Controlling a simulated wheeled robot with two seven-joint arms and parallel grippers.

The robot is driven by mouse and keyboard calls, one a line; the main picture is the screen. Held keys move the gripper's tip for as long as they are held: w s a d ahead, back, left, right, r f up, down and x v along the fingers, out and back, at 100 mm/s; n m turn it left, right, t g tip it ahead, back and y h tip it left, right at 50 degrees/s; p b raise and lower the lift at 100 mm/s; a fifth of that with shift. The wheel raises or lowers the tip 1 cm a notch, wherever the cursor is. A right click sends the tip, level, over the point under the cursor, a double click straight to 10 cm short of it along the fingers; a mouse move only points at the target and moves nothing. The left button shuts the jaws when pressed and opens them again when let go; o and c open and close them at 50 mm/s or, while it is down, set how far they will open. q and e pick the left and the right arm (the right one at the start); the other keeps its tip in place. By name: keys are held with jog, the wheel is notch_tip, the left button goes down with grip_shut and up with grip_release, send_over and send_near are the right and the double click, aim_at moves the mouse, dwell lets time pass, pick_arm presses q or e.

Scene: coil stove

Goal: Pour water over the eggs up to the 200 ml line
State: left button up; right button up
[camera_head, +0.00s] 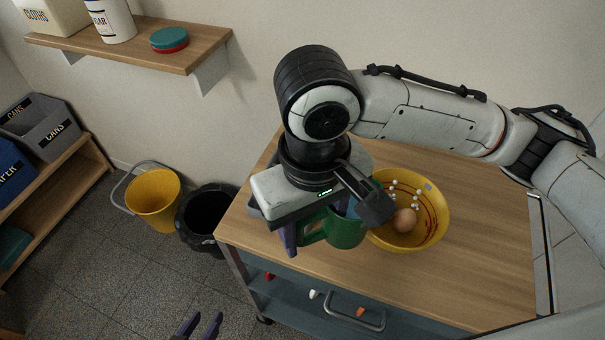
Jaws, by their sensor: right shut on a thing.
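A yellow bowl (432,232) with red lines inside stands on the wooden cart top. A brown egg (404,220) lies in it, with several small white balls along its far left side. My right gripper (307,222) is shut on a green jug (346,234), just left of the bowl. The jug overlaps the bowl's left edge in the picture. A bit of blue shows at its mouth. My wrist hides much of the jug, so its exact tilt is unclear. My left gripper (200,325) shows only two purple fingertips at the bottom edge, apart and empty.
The wooden cart top (485,235) is clear right of the bowl. A yellow bucket (153,200) and a black bin (203,212) stand on the floor at left. A wall shelf (130,45) is at upper left.

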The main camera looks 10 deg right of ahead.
aim_at(329, 216)
jog(key=shift+w, duration=0.25)
jog(key=shift+d+r, duration=0.1)
jog(key=shift+s+d+r+y, duration=0.15)
jog(key=shift+d+r+y, duration=0.25)
jog(key=shift+y, duration=0.4)
jog(key=shift+r+g+y, duration=0.3)
jog(key=shift+d+r+y, duration=0.35)
jog(key=shift+r+y, duration=0.15)
jog(key=shift+y, duration=0.1)
jog(key=d+y, duration=0.1)
jog(key=w+r+g+y, duration=0.1)
jog(key=shift+d+r+y, duration=0.15)
jog(key=shift+d+y, duration=0.15)
jog(key=shift+d, duration=0.1)
jog(key=shift+d+r+y, duration=0.15)
jog(key=shift+r+y, duration=0.05)
jog(key=shift+y, duration=0.2)
pick_arm(q)
jog(key=shift+s+d+f, duration=0.15)
jog(key=shift+s+f, duration=0.05)
jog(key=shift+s, duration=0.1)
jog(key=shift+w, duration=0.1)
pick_arm(e)
jog(key=shift+r+y, duration=0.15)
jog(key=shift+y, duration=0.15)
